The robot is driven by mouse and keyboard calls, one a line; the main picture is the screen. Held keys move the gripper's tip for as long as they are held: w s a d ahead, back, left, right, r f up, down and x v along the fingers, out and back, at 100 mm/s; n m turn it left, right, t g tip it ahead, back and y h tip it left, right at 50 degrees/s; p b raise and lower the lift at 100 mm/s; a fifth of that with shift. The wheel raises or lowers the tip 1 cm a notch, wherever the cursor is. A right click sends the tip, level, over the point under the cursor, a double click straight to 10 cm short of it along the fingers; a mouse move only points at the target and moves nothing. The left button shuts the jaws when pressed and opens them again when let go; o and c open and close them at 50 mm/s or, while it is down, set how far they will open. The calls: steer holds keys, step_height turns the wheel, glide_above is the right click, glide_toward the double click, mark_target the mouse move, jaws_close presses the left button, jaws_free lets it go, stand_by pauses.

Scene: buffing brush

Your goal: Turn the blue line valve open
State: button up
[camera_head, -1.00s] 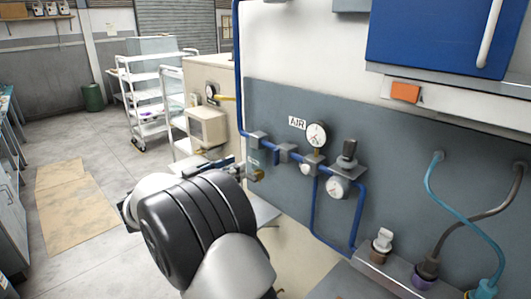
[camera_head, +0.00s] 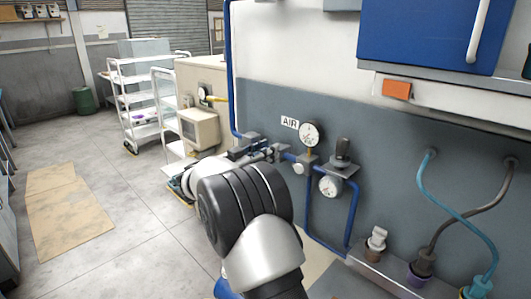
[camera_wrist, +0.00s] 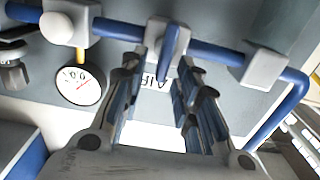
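The blue line (camera_head: 231,70) runs down the wall and then right along the grey panel; in the wrist view the blue pipe (camera_wrist: 120,28) crosses the top. A grey valve block (camera_wrist: 167,29) sits on this pipe with a blue lever handle (camera_wrist: 172,42) sticking out. My gripper (camera_wrist: 163,64) is open, with one finger on each side of the lever in the picture. I cannot tell whether either finger touches it. In the head view my gripper (camera_head: 268,149) is at the pipe, left of the gauges, and hides the lever.
A round gauge (camera_head: 309,133) beside the AIR sign (camera_head: 290,123) and a regulator (camera_head: 343,150) with a lower gauge (camera_head: 329,186) stand right of my gripper. Teal (camera_head: 465,217) and dark hoses hang further right. A white cart (camera_head: 140,110) stands behind on open floor.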

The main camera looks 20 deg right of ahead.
jaws_close()
stand_by(0.3)
steer(key=shift+n, duration=0.3)
steer(key=shift+w+a+f+n, duration=0.15)
steer(key=shift+w+f+n, duration=0.25)
steer(key=shift+n, duration=2.5)
steer(key=shift+w+a+f+n, duration=0.15)
steer(key=shift+w+f+n, duration=0.2)
steer(key=shift+n, duration=2.55)
steer(key=shift+w+a+f+n, duration=0.15)
steer(key=shift+w+f+n, duration=0.25)
steer(key=shift+n, duration=2.5)
